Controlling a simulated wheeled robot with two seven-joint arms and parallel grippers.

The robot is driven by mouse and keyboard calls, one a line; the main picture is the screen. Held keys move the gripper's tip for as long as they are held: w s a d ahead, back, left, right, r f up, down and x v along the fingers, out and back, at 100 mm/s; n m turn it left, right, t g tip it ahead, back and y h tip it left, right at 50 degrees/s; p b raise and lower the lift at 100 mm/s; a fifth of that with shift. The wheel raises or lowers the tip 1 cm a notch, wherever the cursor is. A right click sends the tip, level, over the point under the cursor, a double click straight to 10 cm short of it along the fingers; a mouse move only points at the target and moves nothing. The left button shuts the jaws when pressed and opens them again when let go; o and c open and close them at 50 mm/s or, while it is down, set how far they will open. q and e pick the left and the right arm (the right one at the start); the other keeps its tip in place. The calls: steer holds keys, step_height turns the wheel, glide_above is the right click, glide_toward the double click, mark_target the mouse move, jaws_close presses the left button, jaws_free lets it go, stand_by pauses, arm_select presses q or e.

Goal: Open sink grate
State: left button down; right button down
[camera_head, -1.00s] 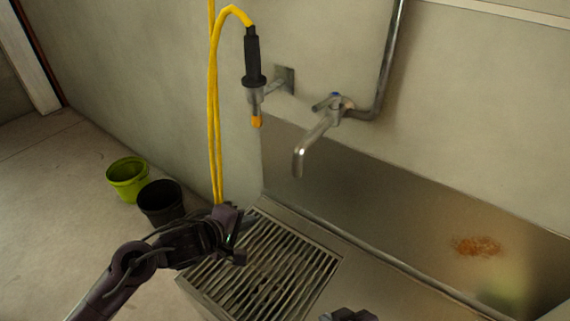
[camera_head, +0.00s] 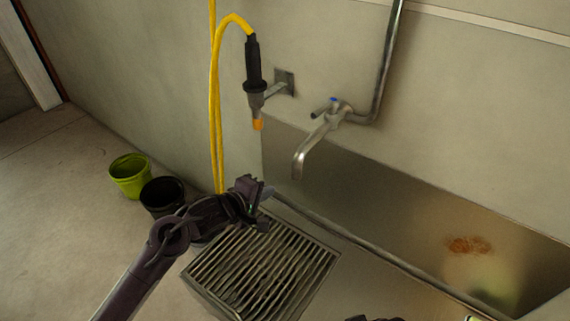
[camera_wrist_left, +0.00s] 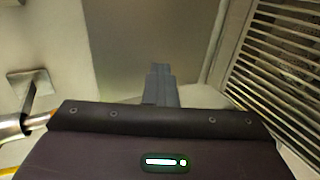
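The sink grate (camera_head: 262,268) is a panel of parallel metal slats, lying flat in the top of the metal sink unit, left of the basin. Its slats also show at the right of the left wrist view (camera_wrist_left: 280,75). My left gripper (camera_head: 266,207) is above the grate's back left corner, apart from it, with nothing visibly held. In the left wrist view its grey fingers (camera_wrist_left: 160,85) overlap, so their opening cannot be judged. A dark piece, likely my right gripper (camera_head: 374,318), barely shows at the bottom edge; its fingers are hidden.
A metal faucet (camera_head: 318,137) and a hanging sprayer (camera_head: 254,80) with a yellow hose (camera_head: 215,110) are on the wall above. A green bucket (camera_head: 130,176) and a black bucket (camera_head: 161,196) stand on the floor at left. The basin (camera_head: 400,215) has an orange stain.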

arm_select(q)
steer(key=w+d+r+t, duration=0.1)
steer(key=w+d+r, duration=0.1)
steer(key=w+d, duration=0.2)
steer(key=shift+w+d+h, duration=0.3)
steer(key=shift+w+h, duration=0.1)
steer(key=shift+w, duration=1)
arm_select(e)
steer(key=shift+d, duration=0.3)
arm_select(q)
steer(key=shift+r, duration=0.15)
arm_select(e)
steer(key=shift+s, duration=0.25)
arm_select(q)
steer(key=c, duration=1.8)
jaws_free()
steer(key=o, duration=0.5)
arm_select(e)
steer(key=shift+w+r, duration=0.1)
steer(key=shift+w, duration=0.2)
